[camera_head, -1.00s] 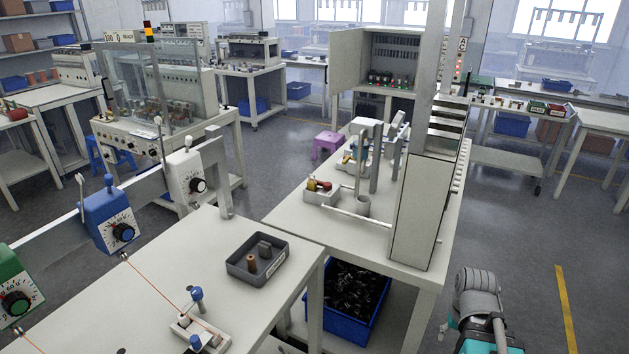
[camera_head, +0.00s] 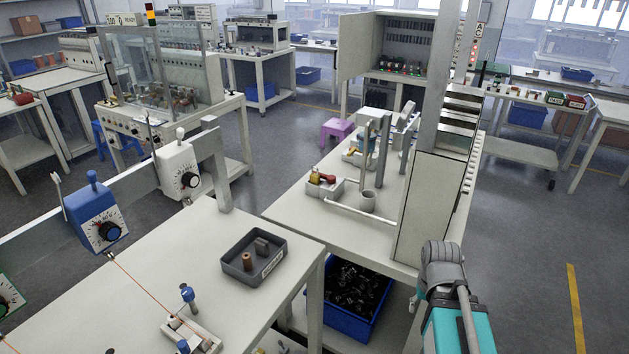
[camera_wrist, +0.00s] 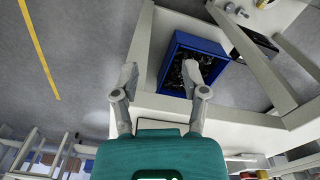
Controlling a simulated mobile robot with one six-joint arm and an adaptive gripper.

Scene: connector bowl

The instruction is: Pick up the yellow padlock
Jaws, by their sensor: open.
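A small yellow item (camera_head: 315,177) lies beside a red one in a white tray (camera_head: 323,190) on the middle bench; it may be the yellow padlock, but it is too small to be sure. My gripper (camera_wrist: 160,78) is open and empty in the wrist view. Its two grey fingers stand apart, with the bench edge and a blue bin (camera_wrist: 172,78) beyond them. No padlock can be made out in the wrist view. In the head view my arm is at the lower right, to the right of the middle bench, well away from the tray.
The middle bench (camera_head: 290,219) carries upright posts, a grey cup (camera_head: 368,201) and a tall cabinet (camera_head: 430,213) at its right. The blue bin (camera_head: 338,325) of dark parts sits below. A grey tray (camera_head: 234,268) is on the near table. Open floor lies right.

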